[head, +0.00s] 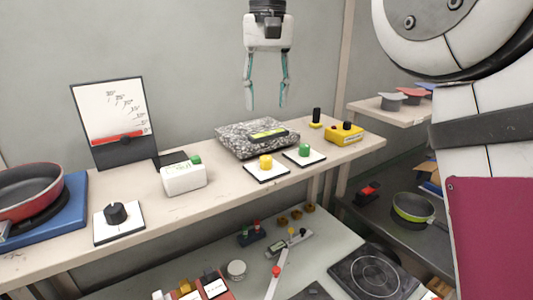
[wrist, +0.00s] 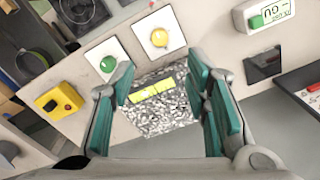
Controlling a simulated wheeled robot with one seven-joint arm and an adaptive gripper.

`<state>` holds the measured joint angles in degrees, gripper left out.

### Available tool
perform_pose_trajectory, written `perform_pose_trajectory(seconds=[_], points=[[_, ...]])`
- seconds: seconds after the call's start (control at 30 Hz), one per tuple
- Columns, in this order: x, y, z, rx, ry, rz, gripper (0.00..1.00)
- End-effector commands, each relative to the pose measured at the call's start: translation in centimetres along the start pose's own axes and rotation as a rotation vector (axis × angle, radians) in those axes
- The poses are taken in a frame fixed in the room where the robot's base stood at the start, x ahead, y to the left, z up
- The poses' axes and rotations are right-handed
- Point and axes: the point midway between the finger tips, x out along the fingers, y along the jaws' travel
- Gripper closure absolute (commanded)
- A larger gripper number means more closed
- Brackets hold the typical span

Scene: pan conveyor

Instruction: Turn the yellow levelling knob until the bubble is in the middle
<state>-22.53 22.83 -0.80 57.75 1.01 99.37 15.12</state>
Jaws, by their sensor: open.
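The yellow knob (head: 266,161) stands on a white square plate at the front of the shelf; it also shows in the wrist view (wrist: 160,38). Behind it lies a speckled granite-like block (head: 232,141) with a yellow-green level vial (head: 268,134) on top. The vial shows in the wrist view (wrist: 152,89), but the bubble is too small to make out. A green knob (head: 304,150) on a similar plate is just right of the yellow one. My gripper (head: 267,95) is open and empty, pointing down above the block, apart from the knob.
A white box with a green button (head: 184,178) stands left of the yellow knob. A yellow box with a black knob (head: 343,134) is at the right. Further left are a dial (head: 116,213), an angle board (head: 114,151) and a red pan (head: 38,192). The air around my gripper is free.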

Motion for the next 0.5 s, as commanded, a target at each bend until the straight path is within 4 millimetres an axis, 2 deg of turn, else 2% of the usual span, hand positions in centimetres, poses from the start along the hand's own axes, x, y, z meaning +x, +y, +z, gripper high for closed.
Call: perform_pose_trajectory(seconds=[0.17, 0.5], points=[[2.3, 0.1, 0.2, 0.001, -0.003, 0.001, 0.57], [9.0, 0.0, 0.3, 0.0, -0.002, 0.001, 0.57]])
